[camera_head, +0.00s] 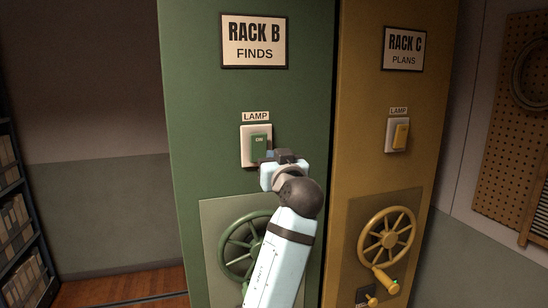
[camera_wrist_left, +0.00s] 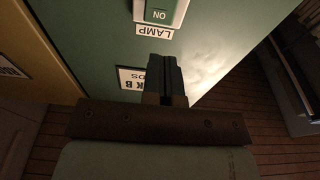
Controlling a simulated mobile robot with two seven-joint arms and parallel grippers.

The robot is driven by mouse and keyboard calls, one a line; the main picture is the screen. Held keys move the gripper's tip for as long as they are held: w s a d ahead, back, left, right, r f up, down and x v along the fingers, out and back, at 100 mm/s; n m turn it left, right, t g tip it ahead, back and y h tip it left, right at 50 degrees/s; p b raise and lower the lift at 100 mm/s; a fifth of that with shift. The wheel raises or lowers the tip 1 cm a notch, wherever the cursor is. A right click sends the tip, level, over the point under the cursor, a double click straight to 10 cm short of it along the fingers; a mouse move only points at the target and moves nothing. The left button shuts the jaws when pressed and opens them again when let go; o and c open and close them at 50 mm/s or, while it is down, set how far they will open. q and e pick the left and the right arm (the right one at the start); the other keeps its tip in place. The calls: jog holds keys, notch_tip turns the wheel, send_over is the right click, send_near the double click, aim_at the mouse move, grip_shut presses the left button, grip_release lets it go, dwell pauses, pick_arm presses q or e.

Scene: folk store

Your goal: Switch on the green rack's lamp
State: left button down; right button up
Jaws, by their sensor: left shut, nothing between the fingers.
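The green rack (camera_head: 205,110) is marked RACK B, FINDS. Its lamp switch is a green rocker (camera_head: 259,144) marked ON, set in a pale plate (camera_head: 246,146) under a LAMP label (camera_head: 256,116). My left gripper (camera_head: 268,155) is at the lower right of the switch, shut and empty, and hides the plate's lower right corner. In the left wrist view the shut fingers (camera_wrist_left: 165,60) stand out in front of the green panel, and the rocker (camera_wrist_left: 158,14) shows at the top edge. I cannot tell whether the fingers touch the switch. My right gripper is not in view.
A spoked green handwheel (camera_head: 236,240) sits below the switch, partly behind my left arm. The yellow rack C (camera_head: 365,90) stands on the right with its own lamp switch (camera_head: 400,135) and handwheel (camera_head: 386,234). Shelves with boxes (camera_head: 15,210) are at far left.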

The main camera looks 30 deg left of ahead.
aim_at(259, 139)
pick_arm(q)
jog(key=p+x, duration=0.3)
jog(key=x, duration=0.6)
jog(key=shift+w+a+r, duration=0.15)
jog(key=shift+w+a, duration=0.4)
jog(key=shift+a, duration=0.05)
